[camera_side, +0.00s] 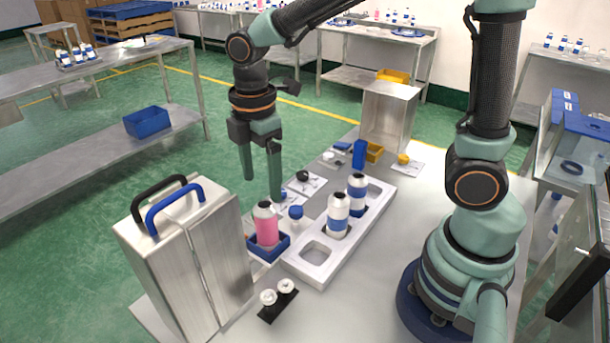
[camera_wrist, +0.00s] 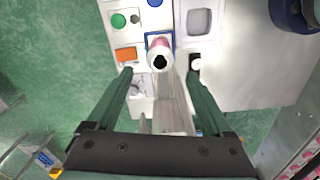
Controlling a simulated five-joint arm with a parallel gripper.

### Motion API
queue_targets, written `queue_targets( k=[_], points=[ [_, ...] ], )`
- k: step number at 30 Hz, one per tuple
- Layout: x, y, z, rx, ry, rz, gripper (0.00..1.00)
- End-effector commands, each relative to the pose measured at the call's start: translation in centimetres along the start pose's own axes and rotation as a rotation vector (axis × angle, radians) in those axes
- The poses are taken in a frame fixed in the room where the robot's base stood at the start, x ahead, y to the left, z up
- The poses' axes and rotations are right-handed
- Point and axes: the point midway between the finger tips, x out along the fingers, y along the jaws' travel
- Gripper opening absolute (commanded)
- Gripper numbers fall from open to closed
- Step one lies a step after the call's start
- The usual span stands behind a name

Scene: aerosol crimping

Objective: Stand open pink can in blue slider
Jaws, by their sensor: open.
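The open pink can (camera_side: 266,228) stands upright inside the low walls of the blue slider (camera_side: 283,247), left of the white rack. In the wrist view its white top with a dark opening (camera_wrist: 160,60) faces the camera, and a blue edge of the slider (camera_wrist: 148,37) shows behind it. My gripper (camera_side: 262,187) is open and empty, fingers pointing down, above the can. In the wrist view the fingers of my gripper (camera_wrist: 161,73) are spread on either side of the can, with gaps. The can's base is hidden by the slider wall.
A white rack (camera_side: 318,274) holds two white-and-blue cans (camera_side: 338,215), (camera_side: 357,195) and has an empty front pocket. A metal box with handles (camera_side: 185,260) stands close at left. A black holder with two white pieces (camera_side: 278,300) lies in front. A blue-capped piece (camera_side: 295,212) is near the can.

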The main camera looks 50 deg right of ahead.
Motion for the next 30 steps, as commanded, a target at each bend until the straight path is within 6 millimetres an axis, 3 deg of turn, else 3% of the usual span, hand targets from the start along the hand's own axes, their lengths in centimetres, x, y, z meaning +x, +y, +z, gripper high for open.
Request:
queue_targets(
  k=[5, 12, 21, 30],
  points=[
    [-1.6, -0.1, 1.0, 0.113, 0.021, 0.039, 0.85],
    [-5.2, -1.3, 5.3, 0.648, 0.151, 0.197, 0.85],
    [-7.2, -3.3, 9.4, 1.228, 0.36, 0.322, 0.85],
    [-7.4, -3.6, 10.1, 1.35, 0.413, 0.338, 0.85]
  ],
)
